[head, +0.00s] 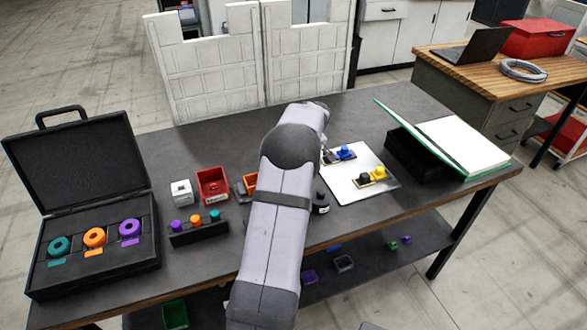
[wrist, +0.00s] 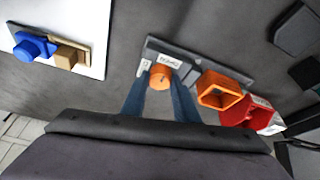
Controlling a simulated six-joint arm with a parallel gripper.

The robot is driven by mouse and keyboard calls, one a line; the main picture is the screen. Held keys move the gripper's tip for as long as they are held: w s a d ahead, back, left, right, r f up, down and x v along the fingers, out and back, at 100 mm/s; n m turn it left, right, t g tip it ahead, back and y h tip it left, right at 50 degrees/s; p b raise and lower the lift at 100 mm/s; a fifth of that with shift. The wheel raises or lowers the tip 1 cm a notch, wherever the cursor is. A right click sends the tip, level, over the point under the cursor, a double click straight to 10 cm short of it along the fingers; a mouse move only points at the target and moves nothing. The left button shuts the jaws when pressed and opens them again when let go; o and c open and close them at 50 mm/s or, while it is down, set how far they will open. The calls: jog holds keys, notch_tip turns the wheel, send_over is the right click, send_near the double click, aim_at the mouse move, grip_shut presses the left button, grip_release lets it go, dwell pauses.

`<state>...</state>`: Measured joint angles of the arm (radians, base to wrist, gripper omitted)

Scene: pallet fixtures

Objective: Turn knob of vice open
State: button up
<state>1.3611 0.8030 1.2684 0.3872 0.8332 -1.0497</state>
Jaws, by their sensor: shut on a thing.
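A dark grey fixture (wrist: 190,57) with white labels, which looks like the vice, lies on the table in the wrist view. A round orange knob (wrist: 160,77) sits on it between the two labels. My gripper (wrist: 161,90) has its two blue-grey fingers on either side of this knob and is shut on it. In the head view my arm covers the gripper and the knob; only the fixture's left end (head: 239,190) shows beside the arm. The label text is too small to read.
An orange open frame (wrist: 222,96) and a red bin (head: 212,186) stand close beside the fixture. A white plate (head: 345,187) with blue and yellow pieces lies to the right. An open black case (head: 147,262) with coloured rings is at the left. The table's front right is clear.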

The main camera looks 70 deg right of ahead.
jog(key=o, duration=1.1)
jog(key=shift+c, duration=0.2)
jog(key=shift+r, duration=0.1)
jog(key=b+v, duration=0.2)
jog(key=v, duration=0.5)
jog(key=shift+s+r, duration=0.1)
